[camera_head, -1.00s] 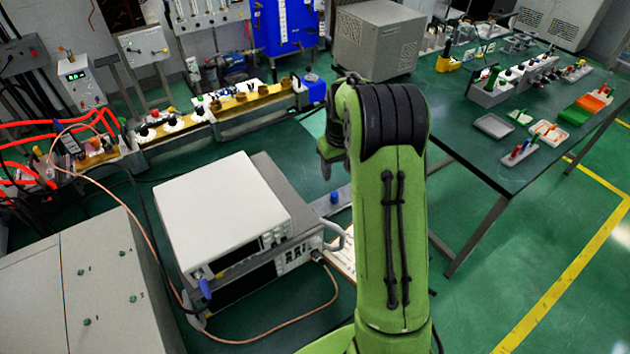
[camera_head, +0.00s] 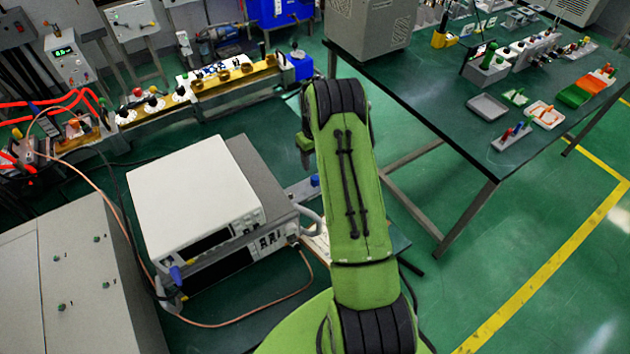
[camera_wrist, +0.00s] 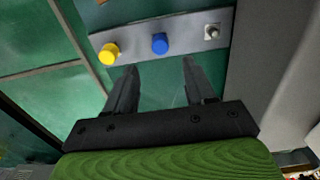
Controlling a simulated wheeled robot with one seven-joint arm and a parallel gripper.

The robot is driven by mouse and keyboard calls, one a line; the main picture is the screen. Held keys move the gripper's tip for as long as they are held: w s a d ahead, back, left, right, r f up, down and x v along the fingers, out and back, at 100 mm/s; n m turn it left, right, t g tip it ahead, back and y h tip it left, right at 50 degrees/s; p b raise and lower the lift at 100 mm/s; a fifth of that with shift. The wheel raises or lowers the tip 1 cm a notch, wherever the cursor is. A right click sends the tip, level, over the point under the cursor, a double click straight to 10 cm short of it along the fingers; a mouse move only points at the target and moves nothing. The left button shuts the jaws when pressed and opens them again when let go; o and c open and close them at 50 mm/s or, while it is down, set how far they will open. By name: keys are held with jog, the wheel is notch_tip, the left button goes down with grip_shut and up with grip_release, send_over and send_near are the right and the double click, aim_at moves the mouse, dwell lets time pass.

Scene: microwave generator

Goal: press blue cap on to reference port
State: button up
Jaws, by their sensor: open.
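A blue cap (camera_wrist: 160,43) sits on a grey metal strip (camera_wrist: 190,38) in the wrist view, between a yellow cap (camera_wrist: 109,53) and a bare metal port (camera_wrist: 211,31). I cannot tell which fitting is the reference port. My gripper (camera_wrist: 158,66) is open and empty, its two fingers pointing toward the strip. The blue cap appears ahead of the gap between the fingertips, and apart from them.
A white instrument box (camera_head: 190,195) stands left of my arm. A dark-topped table (camera_head: 440,100) with small parts and trays stands at right. In the wrist view, a grey surface (camera_wrist: 275,70) lies close on the right. Green floor is clear at lower right.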

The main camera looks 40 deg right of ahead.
aim_at(315, 177)
notch_tip(315, 177, down, 8)
jog(key=b, duration=0.5)
jog(key=shift+r, duration=0.15)
jog(key=shift+r, duration=0.1)
dwell(0.9)
jog(key=shift+c, duration=0.4)
grip_shut()
jog(key=shift+r, duration=0.15)
jog(key=shift+r+p, duration=1.5)
jog(key=shift+r, duration=1.4)
